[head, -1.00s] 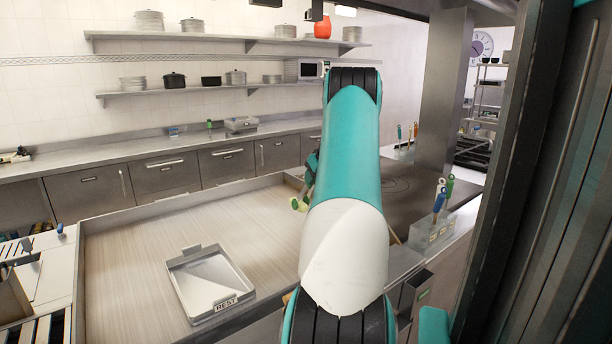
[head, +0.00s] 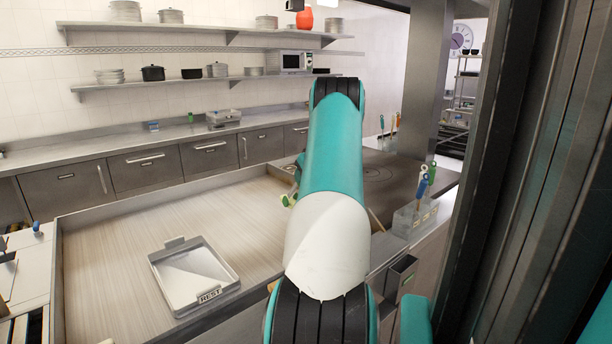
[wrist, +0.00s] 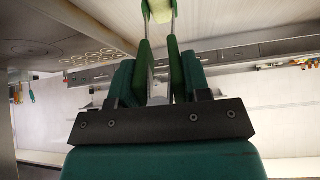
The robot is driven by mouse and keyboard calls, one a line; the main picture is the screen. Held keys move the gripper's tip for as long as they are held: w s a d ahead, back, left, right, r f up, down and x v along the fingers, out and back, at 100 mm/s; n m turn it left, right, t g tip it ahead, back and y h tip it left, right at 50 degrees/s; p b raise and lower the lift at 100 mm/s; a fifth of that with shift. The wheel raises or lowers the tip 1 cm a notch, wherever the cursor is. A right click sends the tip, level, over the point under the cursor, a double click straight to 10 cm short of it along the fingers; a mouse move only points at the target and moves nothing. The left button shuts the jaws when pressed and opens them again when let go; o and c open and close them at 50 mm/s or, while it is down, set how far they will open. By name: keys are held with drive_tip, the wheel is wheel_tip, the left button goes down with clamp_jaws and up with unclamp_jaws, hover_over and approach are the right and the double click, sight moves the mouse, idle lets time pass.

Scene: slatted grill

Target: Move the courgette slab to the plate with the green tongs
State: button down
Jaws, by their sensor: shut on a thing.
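My gripper (wrist: 159,85) is shut on the green tongs (wrist: 176,66), whose green-handled arms run up between the fingers in the wrist view. A pale, green-edged courgette slab (wrist: 160,10) shows between the tong tips at the top edge of the wrist view, partly cut off. My arm hides most of the gripper and tongs there. I cannot pick out the plate for the slab.
A steel tray marked REST (head: 195,275) lies on the slatted grill surface (head: 110,255), which is otherwise mostly clear. A dark hotplate (head: 400,178) is behind my arm to the right. A clear holder (head: 413,215) with coloured-handled tools stands right of it. A dark column fills the right side.

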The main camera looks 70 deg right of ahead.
drive_tip(key=shift+f, duration=0.15)
wheel_tip(320, 180, down, 7)
drive_tip(key=b, duration=0.5)
drive_tip(key=shift+b, duration=0.3)
drive_tip(key=shift+f, duration=0.15)
idle(0.4)
wheel_tip(320, 180, down, 3)
drive_tip(key=b, duration=0.2)
drive_tip(key=shift+b, duration=0.3)
drive_tip(key=c, duration=1.1)
unclamp_jaws()
